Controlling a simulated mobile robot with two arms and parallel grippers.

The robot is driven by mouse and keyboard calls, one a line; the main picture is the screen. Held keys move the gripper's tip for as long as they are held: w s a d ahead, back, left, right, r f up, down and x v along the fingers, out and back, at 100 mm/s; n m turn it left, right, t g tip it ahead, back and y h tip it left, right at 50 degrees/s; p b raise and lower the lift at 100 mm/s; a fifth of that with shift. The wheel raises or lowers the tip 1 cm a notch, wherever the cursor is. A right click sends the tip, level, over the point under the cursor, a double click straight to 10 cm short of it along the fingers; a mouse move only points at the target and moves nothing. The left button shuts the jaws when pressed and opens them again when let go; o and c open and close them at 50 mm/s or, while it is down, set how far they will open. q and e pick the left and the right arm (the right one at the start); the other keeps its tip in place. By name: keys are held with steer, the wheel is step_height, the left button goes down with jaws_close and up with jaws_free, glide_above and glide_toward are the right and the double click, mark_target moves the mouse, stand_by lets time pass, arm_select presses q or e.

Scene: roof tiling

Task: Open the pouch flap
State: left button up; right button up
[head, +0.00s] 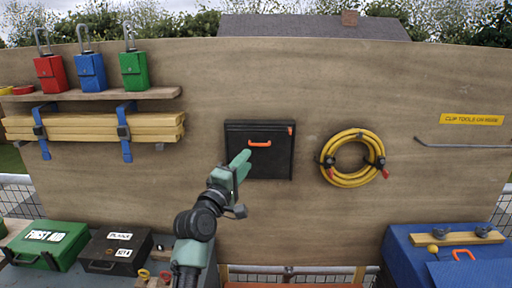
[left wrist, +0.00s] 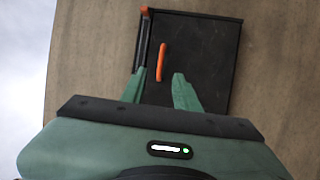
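The black pouch (head: 270,166) hangs on the wooden board, with an orange handle (head: 259,143) across its flap (head: 240,134). The flap appears to lie down against the pouch front. My left gripper (head: 243,161) is in front of the pouch's lower left part, below the handle. In the left wrist view the pouch (left wrist: 215,60) looks turned on its side. My right gripper is not in view.
A coiled yellow hose (head: 352,158) hangs right of the pouch. A shelf (head: 100,95) with red, blue and green padlock-like boxes is at upper left. A green first aid case (head: 45,245), a black case (head: 115,252) and a blue box (head: 400,250) stand low at the sides.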

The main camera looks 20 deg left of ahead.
mark_target(255, 149)
arm_select(q)
steer(key=w, duration=0.2)
steer(key=w+p, duration=0.1)
steer(key=w, duration=0.2)
steer(key=w+d+r+p, duration=0.1)
steer(key=w, duration=0.1)
steer(key=shift+w, duration=0.3)
jaws_close()
stand_by(1.2)
